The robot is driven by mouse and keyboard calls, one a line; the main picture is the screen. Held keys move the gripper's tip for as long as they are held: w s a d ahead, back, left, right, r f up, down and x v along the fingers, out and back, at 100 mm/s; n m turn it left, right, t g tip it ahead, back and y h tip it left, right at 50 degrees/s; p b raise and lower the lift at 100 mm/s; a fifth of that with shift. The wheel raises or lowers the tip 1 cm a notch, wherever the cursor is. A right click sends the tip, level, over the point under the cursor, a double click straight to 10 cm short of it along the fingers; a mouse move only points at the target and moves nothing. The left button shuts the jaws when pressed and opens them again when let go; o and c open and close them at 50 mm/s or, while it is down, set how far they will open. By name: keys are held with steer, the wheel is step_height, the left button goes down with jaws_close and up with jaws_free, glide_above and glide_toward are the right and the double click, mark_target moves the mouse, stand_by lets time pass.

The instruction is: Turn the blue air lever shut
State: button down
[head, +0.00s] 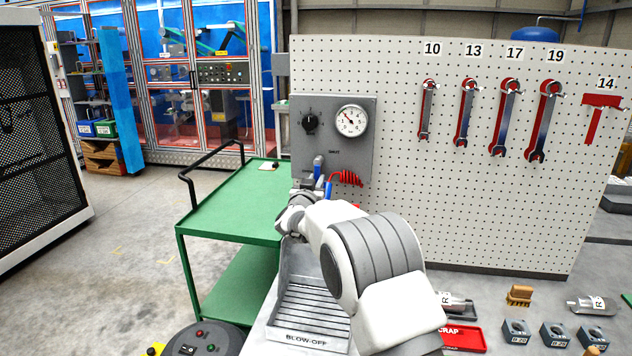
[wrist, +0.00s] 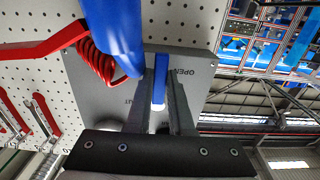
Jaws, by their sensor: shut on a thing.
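The blue air lever (wrist: 159,82) is between the two fingers of my gripper (wrist: 161,112) in the wrist view, and the gripper is shut on it. In the head view a small blue part of the lever (head: 318,163) shows just above my gripper (head: 308,187), on the lower part of the grey panel (head: 362,112). The word OPEN shows upside down beside the fingers in the wrist view. A second label there is partly hidden. The lever's exact angle is hard to tell.
A red coiled hose (head: 347,178) and a blue tool (wrist: 112,38) hang close beside my gripper. The panel carries a gauge (head: 351,121) and black knob (head: 310,122). A green cart (head: 232,212) stands left. A blow-off tray (head: 306,312) lies below my arm.

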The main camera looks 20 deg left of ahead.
steer(key=shift+d+r+n+p, duration=0.1)
steer(key=shift+n+p, duration=0.2)
steer(key=shift+p, duration=0.05)
stand_by(0.6)
steer(key=n+p, duration=0.2)
steer(key=d+n+p, duration=0.1)
steer(key=shift+d+r, duration=0.1)
steer(key=shift+r, duration=0.15)
steer(key=n+p, duration=0.1)
steer(key=d+n+p, duration=0.1)
steer(key=n, duration=0.1)
steer(key=n+p, duration=0.1)
steer(key=n, duration=0.1)
steer(key=shift+w+d+r, duration=0.1)
steer(key=shift+d+r, duration=0.15)
steer(key=shift+r, duration=0.15)
steer(key=n+p, duration=0.1)
steer(key=r+n+p, duration=0.1)
steer(key=n, duration=0.1)
steer(key=d+n+p, duration=0.1)
steer(key=n, duration=0.1)
steer(key=shift+r, duration=0.3)
steer(key=shift+d+r+n+p, duration=0.1)
steer(key=shift+r+n+p, duration=0.25)
steer(key=shift+n, duration=0.75)
steer(key=shift+d+r+n+p, duration=0.1)
steer(key=shift+r+n+p, duration=0.25)
steer(key=shift+n, duration=0.75)
steer(key=c, duration=0.8)
jaws_free()
